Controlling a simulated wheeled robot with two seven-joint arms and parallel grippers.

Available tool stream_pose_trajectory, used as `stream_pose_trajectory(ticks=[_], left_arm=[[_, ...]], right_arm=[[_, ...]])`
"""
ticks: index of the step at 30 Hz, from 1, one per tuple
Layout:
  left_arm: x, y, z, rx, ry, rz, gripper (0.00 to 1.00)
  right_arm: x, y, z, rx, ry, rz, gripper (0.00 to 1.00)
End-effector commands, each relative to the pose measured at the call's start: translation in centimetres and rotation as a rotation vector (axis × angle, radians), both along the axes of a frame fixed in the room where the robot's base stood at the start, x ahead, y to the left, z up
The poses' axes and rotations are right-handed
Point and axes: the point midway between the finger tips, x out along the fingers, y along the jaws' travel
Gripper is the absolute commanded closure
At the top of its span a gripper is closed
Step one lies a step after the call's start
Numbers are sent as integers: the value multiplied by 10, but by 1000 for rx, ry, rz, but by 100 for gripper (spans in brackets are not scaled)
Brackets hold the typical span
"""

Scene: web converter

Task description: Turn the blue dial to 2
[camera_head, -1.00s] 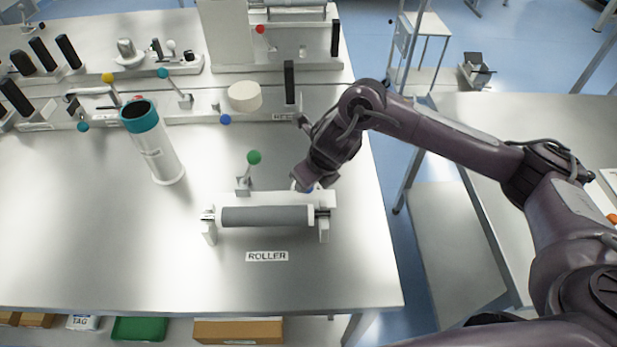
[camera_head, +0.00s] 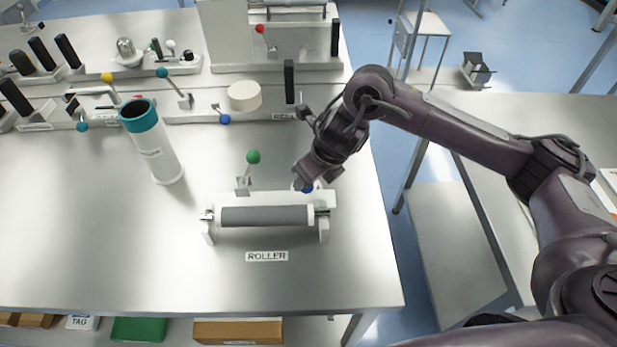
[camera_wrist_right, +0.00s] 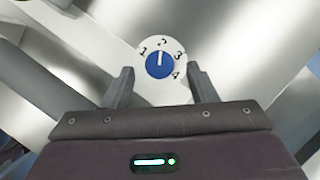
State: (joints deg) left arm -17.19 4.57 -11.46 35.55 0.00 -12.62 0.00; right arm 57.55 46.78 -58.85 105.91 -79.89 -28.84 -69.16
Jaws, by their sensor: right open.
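The blue dial (camera_wrist_right: 159,65) is a round knob with a white pointer line on a white disc (camera_wrist_right: 148,45) marked 1, 2, 3 and 4. In the right wrist view its pointer stands nearly straight up, at or very near the 2. In the head view the dial (camera_head: 307,188) sits at the back right of the roller stand, partly hidden by my right gripper. My right gripper (camera_wrist_right: 161,74) is open, with its fingers apart on either side of the dial in the picture and nothing between them. It also shows in the head view (camera_head: 303,181). My left gripper is out of view.
The grey roller (camera_head: 265,216) lies in front of the dial. A green-knobbed lever (camera_head: 253,157) stands to its left. A white cylinder with a teal top (camera_head: 153,150) stands farther left. The front of the table (camera_head: 120,260) is clear.

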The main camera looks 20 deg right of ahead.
Motion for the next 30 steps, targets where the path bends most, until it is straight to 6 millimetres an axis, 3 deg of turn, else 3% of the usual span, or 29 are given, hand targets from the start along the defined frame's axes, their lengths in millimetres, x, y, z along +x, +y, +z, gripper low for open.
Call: stream_pose_trajectory(ticks=[6, 9, 30], left_arm=[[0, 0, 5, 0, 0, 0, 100], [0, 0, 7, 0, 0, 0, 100], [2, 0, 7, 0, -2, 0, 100]], right_arm=[[-11, -7, 38, -2, -6, 0, 48], [-15, -8, 46, -2, -4, 0, 48], [-18, -8, 48, 0, -1, 0, 48]])
